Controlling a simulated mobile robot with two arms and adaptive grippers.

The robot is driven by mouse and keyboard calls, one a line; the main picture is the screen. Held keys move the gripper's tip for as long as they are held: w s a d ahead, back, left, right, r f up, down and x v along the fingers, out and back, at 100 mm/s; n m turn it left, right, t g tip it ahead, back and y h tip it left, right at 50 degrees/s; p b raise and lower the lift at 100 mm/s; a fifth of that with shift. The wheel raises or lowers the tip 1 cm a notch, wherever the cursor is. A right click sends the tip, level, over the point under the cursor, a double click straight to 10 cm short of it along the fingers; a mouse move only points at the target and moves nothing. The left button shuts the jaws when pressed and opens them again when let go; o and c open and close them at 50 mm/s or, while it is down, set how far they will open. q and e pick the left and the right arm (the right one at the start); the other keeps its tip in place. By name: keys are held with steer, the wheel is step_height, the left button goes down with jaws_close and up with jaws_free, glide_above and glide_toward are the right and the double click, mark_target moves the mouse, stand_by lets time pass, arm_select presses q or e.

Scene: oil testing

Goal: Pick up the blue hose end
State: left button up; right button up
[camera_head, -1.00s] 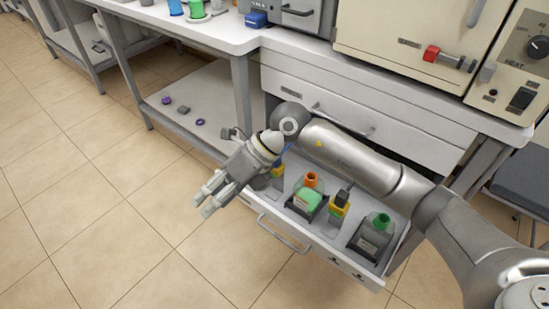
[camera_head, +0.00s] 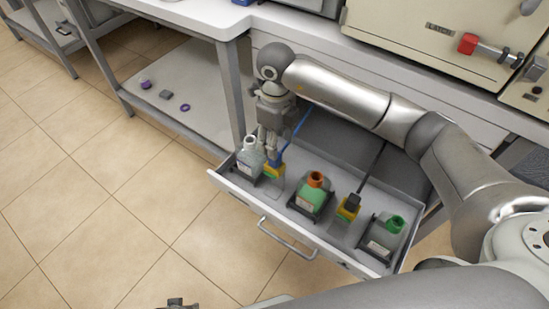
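The blue hose (camera_head: 301,122) runs down into the open drawer. Its blue end (camera_head: 278,158) stands in a yellow holder (camera_head: 272,171) at the drawer's left side, beside a clear bottle. My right gripper (camera_head: 270,152) points down right at the hose end, its fingers close to or around it. The fingers partly cover the hose end, and I cannot tell whether they touch it or how wide they are open.
In the drawer (camera_head: 315,238) stand a clear bottle (camera_head: 250,156), a green bottle with an orange neck (camera_head: 311,196), a second yellow holder (camera_head: 347,209) with a black hose end, and a grey bottle with a green neck (camera_head: 383,236). Cabinet fronts rise behind.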

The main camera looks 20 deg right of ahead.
mark_target(275, 162)
steer(key=f, duration=0.6)
steer(key=shift+s+a, duration=0.2)
steer(key=c, duration=1.1)
arm_select(q)
steer(key=shift+w+r, duration=0.45)
steer(key=shift+r, duration=0.4)
arm_select(e)
steer(key=shift+r, duration=0.15)
